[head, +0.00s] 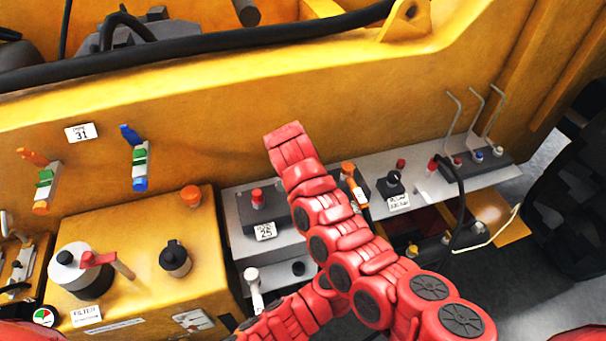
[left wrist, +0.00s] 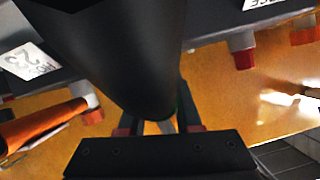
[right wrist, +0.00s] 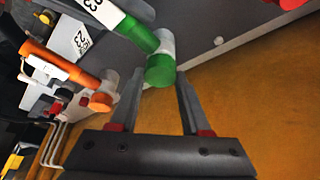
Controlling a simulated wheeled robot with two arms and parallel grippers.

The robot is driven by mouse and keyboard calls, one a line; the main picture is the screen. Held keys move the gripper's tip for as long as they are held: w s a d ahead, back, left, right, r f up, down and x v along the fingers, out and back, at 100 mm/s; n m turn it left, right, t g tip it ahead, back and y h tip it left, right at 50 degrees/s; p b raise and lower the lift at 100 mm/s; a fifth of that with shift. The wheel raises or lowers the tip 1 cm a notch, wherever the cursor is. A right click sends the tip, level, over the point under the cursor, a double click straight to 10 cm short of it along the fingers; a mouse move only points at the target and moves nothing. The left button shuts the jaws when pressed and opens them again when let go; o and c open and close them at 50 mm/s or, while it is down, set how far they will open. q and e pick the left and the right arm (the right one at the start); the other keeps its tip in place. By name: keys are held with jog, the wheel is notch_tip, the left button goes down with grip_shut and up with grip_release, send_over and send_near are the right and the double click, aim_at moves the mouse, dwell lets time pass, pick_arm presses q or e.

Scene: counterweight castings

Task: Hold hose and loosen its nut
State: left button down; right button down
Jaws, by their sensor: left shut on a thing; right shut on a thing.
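A green hose (right wrist: 132,33) with a white piece and a green nut (right wrist: 160,71) at its end shows in the right wrist view. My right gripper (right wrist: 161,86) has its fingertips on both sides of the green nut and is shut on it. In the left wrist view my left gripper (left wrist: 163,120) is shut with a sliver of green between its fingers, apparently the green hose. A large dark cylinder there covers its fingertips and most of what it holds. In the head view my red arms hide both grippers and the hose.
An orange hose (right wrist: 58,65) with a white and orange end runs close beside the green one. A grey plate with fittings and levers (head: 440,183) lies to the right. A yellow tank (head: 135,250) stands at left, before the yellow machine wall (head: 230,110).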

jog(key=shift+n+y, duration=0.5)
jog(key=shift+n, duration=0.7)
jog(key=n+y, duration=0.1)
jog(key=n, duration=0.3)
jog(key=shift+d+n+y, duration=0.15)
jog(key=shift+n+y, duration=0.15)
jog(key=shift+y, duration=0.1)
jog(key=n, duration=0.2)
jog(key=n+y, duration=0.1)
jog(key=n, duration=0.1)
jog(key=shift+d+n+g+y, duration=0.1)
jog(key=shift+n+g+y, duration=0.2)
jog(key=shift+n, duration=0.1)
jog(key=shift+n+y, duration=0.3)
jog(key=shift+n, duration=0.6)
jog(key=shift+c, duration=1.8)
grip_release()
